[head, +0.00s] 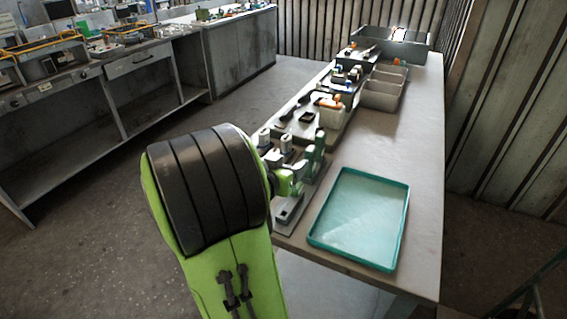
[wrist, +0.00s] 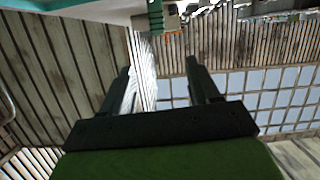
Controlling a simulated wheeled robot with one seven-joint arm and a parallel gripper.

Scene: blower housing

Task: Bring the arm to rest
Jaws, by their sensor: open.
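My gripper (wrist: 160,72) shows in the wrist view with its two dark fingers spread apart. Nothing is between the fingers. Behind them are slatted walls and a window grid, and a teal edge shows at the top left. In the head view my green and black arm is raised in the foreground, left of the workbench (head: 425,150). I cannot make out my gripper in the head view.
An empty teal tray (head: 358,262) lies on the near end of the bench. A green fixture (head: 313,155) stands left of it, close to my arm. Grey bins (head: 378,100) and small parts line the bench. Another bench (head: 150,62) stands at left, with open floor between.

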